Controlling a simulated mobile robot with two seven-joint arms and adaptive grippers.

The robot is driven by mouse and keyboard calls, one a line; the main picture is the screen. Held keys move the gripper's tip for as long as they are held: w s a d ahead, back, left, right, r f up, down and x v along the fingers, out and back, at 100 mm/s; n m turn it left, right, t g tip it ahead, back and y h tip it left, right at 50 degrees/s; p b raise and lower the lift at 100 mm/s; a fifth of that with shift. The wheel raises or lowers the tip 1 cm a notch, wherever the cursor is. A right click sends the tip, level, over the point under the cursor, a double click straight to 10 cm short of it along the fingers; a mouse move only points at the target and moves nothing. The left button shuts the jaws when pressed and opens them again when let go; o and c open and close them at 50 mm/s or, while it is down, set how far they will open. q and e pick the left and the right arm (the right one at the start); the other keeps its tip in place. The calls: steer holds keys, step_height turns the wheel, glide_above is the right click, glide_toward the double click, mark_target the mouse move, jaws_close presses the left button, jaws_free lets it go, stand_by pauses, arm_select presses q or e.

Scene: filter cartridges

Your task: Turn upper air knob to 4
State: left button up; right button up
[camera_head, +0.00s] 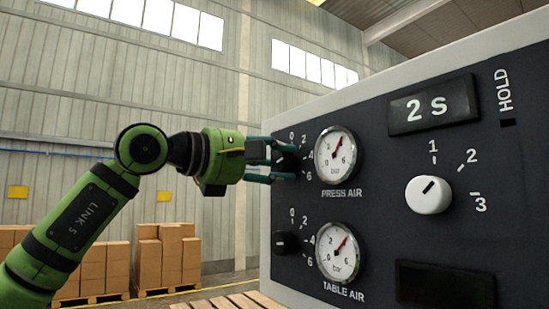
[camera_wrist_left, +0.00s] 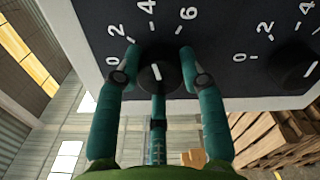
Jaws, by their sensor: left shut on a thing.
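The upper air knob (camera_wrist_left: 168,72) is black with a white pointer line and sits beside the PRESS AIR gauge (camera_head: 336,155). My left gripper (camera_head: 284,161) is shut on it, with a teal finger on each side in the left wrist view. There the pointer line tilts slightly left of straight up, roughly toward the 4 mark (camera_wrist_left: 148,6). In the head view the fingers hide most of this knob. The PRESS AIR needle points up and right, near 4. My right gripper is in neither view.
The lower air knob (camera_head: 287,243) sits beside the TABLE AIR gauge (camera_head: 338,251). The dark panel (camera_head: 385,215) also has a white HOLD knob (camera_head: 428,195) and a display reading 2 s (camera_head: 433,105). Boxes on pallets (camera_head: 168,256) stand behind, at left.

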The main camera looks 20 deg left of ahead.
arm_select(q)
steer(key=shift+r+m, duration=0.25)
steer(key=shift+m, duration=0.15)
steer(key=o, duration=1)
steer(key=shift+o, duration=0.7)
steer(key=shift+w+d+f, duration=0.15)
steer(key=shift+d, duration=0.05)
steer(key=v, duration=1.2)
